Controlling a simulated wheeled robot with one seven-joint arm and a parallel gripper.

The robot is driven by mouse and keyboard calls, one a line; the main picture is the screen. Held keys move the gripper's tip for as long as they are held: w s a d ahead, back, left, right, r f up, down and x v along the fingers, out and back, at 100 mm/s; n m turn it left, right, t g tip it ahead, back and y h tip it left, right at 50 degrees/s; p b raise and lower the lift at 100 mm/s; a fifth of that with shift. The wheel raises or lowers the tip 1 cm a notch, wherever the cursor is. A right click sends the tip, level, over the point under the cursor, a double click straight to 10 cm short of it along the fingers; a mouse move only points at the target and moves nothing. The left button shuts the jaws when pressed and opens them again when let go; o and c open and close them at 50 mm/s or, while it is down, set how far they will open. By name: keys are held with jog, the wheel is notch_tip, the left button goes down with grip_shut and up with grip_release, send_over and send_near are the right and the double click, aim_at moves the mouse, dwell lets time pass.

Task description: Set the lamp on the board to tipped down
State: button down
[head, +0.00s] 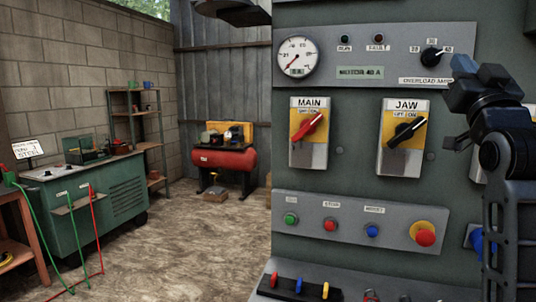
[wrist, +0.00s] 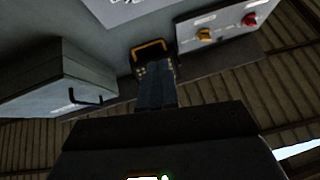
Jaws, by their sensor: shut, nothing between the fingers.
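The grey-green board (head: 350,178) fills the right half of the head view. My gripper (head: 460,82) is raised in front of its upper right part, beside the overload dial. In the wrist view my gripper's fingers (wrist: 155,92) are shut with nothing between them. A dark fitting with a yellow-orange edge (wrist: 152,47) shows at the fingertips there. It may be the lamp, but I cannot tell for sure, nor whether the fingers touch it. Two small indicator lights, one green (head: 344,39) and one red (head: 377,39), sit near the board's top.
The MAIN switch (head: 309,128), JAW switch (head: 404,132) and red stop button (head: 425,237) are on the board near my arm. The wrist view shows a grey box with a handle (wrist: 70,80) and a panel with knobs (wrist: 222,25). Open floor (head: 205,235) lies left.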

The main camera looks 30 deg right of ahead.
jog(key=w+a+f+n+y, duration=0.15)
jog(key=a+f, duration=0.25)
jog(key=f, duration=0.4)
jog(key=w+a+f+y, duration=0.2)
jog(key=a+f+y, duration=0.15)
jog(key=f, duration=0.45)
jog(key=s+a+f+n+y, duration=0.1)
jog(key=s+a+f+y, duration=0.2)
jog(key=a+f, duration=0.6)
jog(key=s+a+f+n+y, duration=0.2)
jog(key=s+a+f, duration=0.2)
jog(key=a+f, duration=0.55)
jog(key=s+a+f+n+g+y, duration=0.2)
jog(key=s+a+f, duration=0.3)
jog(key=s, duration=0.6)
jog(key=s+a+f+n+g+y, duration=0.2)
jog(key=s+a+f+y, duration=0.3)
jog(key=s, duration=0.6)
jog(key=shift+s+a+f, duration=0.2)
jog(key=shift+s+f, duration=0.1)
jog(key=shift+s, duration=0.1)
jog(key=shift+n, duration=0.25)
